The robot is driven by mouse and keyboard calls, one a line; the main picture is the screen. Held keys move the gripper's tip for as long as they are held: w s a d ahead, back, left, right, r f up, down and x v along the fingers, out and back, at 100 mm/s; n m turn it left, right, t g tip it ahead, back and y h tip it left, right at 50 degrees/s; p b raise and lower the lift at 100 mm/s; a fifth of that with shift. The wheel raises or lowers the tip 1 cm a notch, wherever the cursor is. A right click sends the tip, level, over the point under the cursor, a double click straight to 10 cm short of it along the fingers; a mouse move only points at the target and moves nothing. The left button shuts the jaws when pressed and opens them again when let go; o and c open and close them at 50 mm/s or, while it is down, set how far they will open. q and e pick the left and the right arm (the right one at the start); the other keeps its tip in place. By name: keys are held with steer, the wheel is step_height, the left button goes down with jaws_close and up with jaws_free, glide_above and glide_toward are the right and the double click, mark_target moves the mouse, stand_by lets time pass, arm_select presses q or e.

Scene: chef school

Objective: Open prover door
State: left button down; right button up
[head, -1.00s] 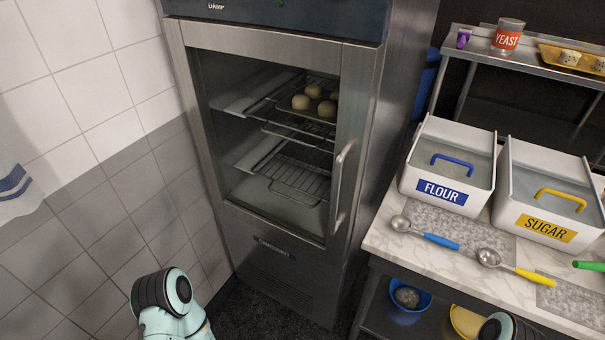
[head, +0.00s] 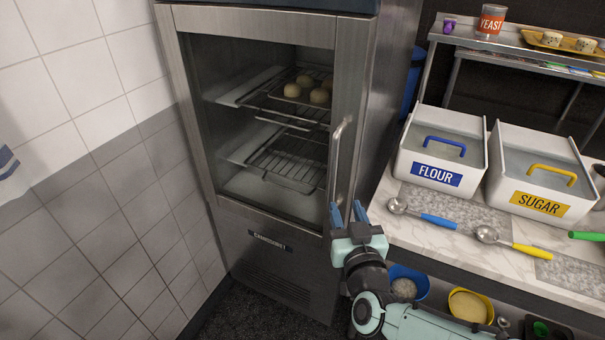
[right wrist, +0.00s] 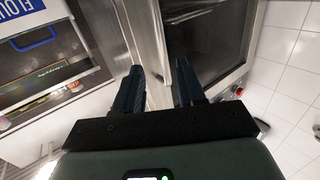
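The prover (head: 268,255) is a tall steel cabinet on the left of the head view. Its glass-windowed door (head: 353,75) appears closed. A curved vertical metal handle (head: 336,160) runs along the door's right side. My right gripper (head: 347,211) is open, its blue fingers pointing up by the handle's lower end. I cannot tell whether the handle is between them or touched. In the right wrist view, the open fingers (right wrist: 158,82) stand apart in front of the steel door frame (right wrist: 147,35), with nothing clearly gripped. My left gripper is not in view.
Dough balls (head: 310,92) sit on a rack inside the prover. A counter (head: 384,223) with a flour bin (head: 441,175), a sugar bin (head: 541,205) and scoops stands close on the right. A tiled wall (head: 85,205) bounds the left. Dark floor (head: 240,322) shows below.

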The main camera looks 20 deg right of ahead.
mark_target(334, 171)
steer(key=x, duration=0.4)
steer(key=p+x, duration=0.1)
steer(key=x, duration=0.4)
steer(key=r+p+x, duration=0.1)
steer(key=x, duration=0.3)
steer(key=shift+w+d, duration=0.1)
steer(key=shift+c, duration=0.3)
jaws_close()
